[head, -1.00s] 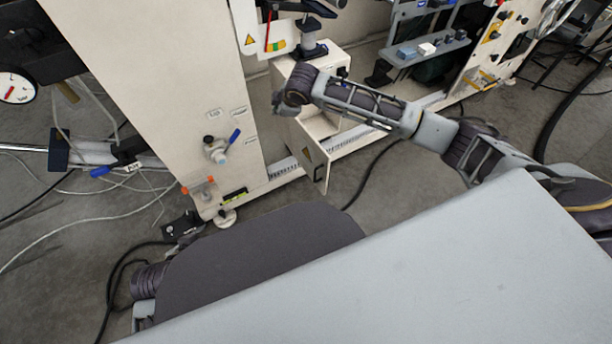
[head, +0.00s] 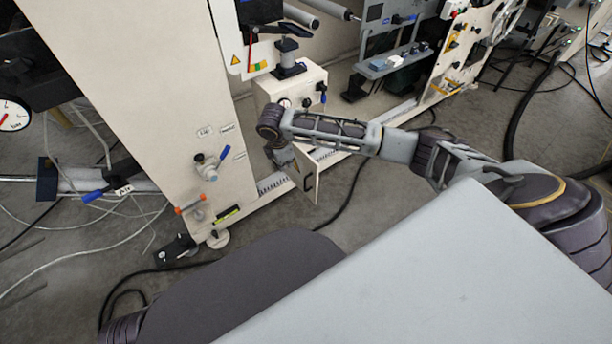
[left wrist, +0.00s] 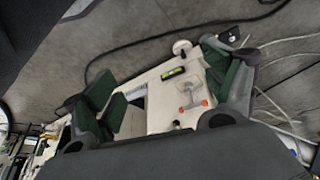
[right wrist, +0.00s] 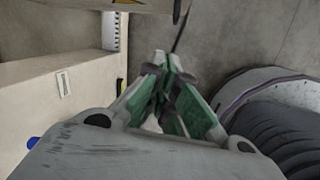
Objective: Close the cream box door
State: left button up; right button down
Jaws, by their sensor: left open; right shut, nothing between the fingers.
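The cream box (head: 262,92) stands low against the machine in the head view. My left gripper (left wrist: 165,85) is open and empty in the left wrist view, above the foot of the machine. It does not show in the head view.
A tall cream machine panel (head: 150,100) with a valve (head: 207,165) stands left of the box. A white slotted rail (head: 273,183) runs along the floor. Black cable (head: 345,208) and white hoses lie on the grey floor. The floor right of the door is mostly open.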

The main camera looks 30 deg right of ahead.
pick_arm(q)
jog(key=shift+s+a+f+g, duration=0.15)
jog(key=shift+s+f+g, duration=0.1)
jog(key=shift+s, duration=0.2)
jog(key=shift+s+a+f+g, duration=0.15)
jog(key=shift+s+g, duration=0.1)
jog(key=shift+s, duration=0.2)
pick_arm(e)
jog(key=s+d+n+g+h, duration=0.1)
jog(key=s+n, duration=0.1)
jog(key=shift+s+d+n, duration=0.15)
jog(key=shift+d+n, duration=0.15)
jog(key=shift+d, duration=0.1)
jog(key=shift+f, duration=0.1)
pick_arm(q)
jog(key=w+d+f+n+t+h+b, duration=0.1)
jog(key=d+f+t+b, duration=0.1)
jog(key=f+b, duration=0.4)
jog(key=shift+w+d+f, duration=0.25)
jog(key=shift+d+f, duration=0.45)
jog(key=shift+f, duration=1.45)
pick_arm(e)
jog(key=d+f, duration=0.6)
jog(key=f, duration=0.3)
jog(key=shift+w+d+f, duration=0.2)
jog(key=shift+w, duration=0.15)
pick_arm(q)
jog(key=shift+s+r, duration=0.1)
